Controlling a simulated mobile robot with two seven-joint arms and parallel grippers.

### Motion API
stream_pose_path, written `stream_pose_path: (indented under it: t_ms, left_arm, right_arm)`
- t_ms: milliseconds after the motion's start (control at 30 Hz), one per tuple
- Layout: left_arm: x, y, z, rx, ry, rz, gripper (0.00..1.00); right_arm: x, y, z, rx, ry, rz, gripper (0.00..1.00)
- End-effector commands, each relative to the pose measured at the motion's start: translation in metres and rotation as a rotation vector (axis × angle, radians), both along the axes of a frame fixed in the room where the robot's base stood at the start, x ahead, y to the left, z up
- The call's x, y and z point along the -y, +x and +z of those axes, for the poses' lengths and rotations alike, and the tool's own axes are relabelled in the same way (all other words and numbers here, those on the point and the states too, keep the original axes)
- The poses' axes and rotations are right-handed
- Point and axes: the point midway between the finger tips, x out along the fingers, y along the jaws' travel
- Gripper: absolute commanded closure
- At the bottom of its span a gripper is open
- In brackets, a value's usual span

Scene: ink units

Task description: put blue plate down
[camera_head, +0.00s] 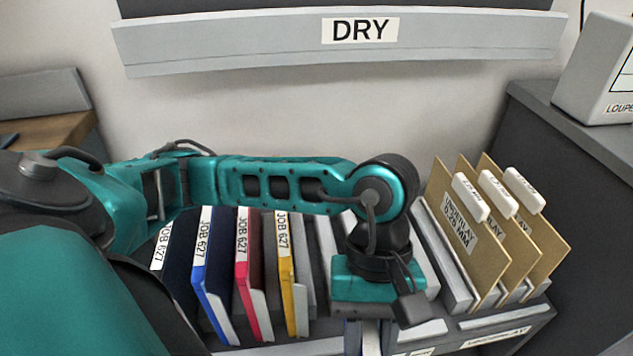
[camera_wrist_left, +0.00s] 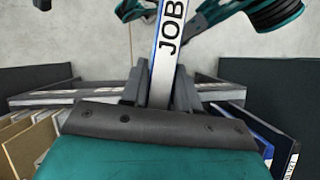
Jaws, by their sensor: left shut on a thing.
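My left gripper (camera_head: 369,334) points down over the rack in the middle of the head view, partly hidden by its own wrist. In the left wrist view its two fingers (camera_wrist_left: 160,84) are shut on a plate (camera_wrist_left: 170,45). That plate shows a white edge label reading "JOB" and a thin blue border; its face and far end are hidden. Another blue plate (camera_head: 211,285), labelled "JOB 627", stands in the rack left of the gripper. I cannot tell whether the held plate touches the rack. My right gripper does not show.
The rack (camera_head: 540,312) also holds a dark navy plate (camera_head: 175,265), a red plate (camera_head: 243,285) and a yellow plate (camera_head: 289,285). Tan underlay folders (camera_head: 462,225) with white tabs stand to the right. A grey "DRY" ledge (camera_head: 240,52) spans the wall above.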

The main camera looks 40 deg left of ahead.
Motion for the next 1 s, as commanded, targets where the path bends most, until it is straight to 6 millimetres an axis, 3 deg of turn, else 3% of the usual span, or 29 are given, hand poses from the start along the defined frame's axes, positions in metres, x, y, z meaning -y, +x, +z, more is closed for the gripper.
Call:
stream_pose_path:
  t_ms: [33,100,367,667,1000]
  left_arm:
    - [0.001,-0.008,-0.011,-0.001,-0.006,0.043,1.00]
    - [0.001,-0.014,-0.014,0.001,-0.007,0.102,1.00]
    - [-0.004,-0.018,-0.015,0.003,-0.006,0.199,1.00]
    - [-0.044,0.013,-0.014,0.001,-0.001,0.203,1.00]
    - [-0.113,0.069,-0.014,0.002,-0.005,0.203,1.00]
  right_arm:
    - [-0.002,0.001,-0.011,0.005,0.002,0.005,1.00]
    - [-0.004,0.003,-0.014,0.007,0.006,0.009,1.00]
    - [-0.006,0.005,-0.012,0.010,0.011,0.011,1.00]
    - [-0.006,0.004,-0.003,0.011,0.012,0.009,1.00]
    - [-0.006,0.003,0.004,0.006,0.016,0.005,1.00]
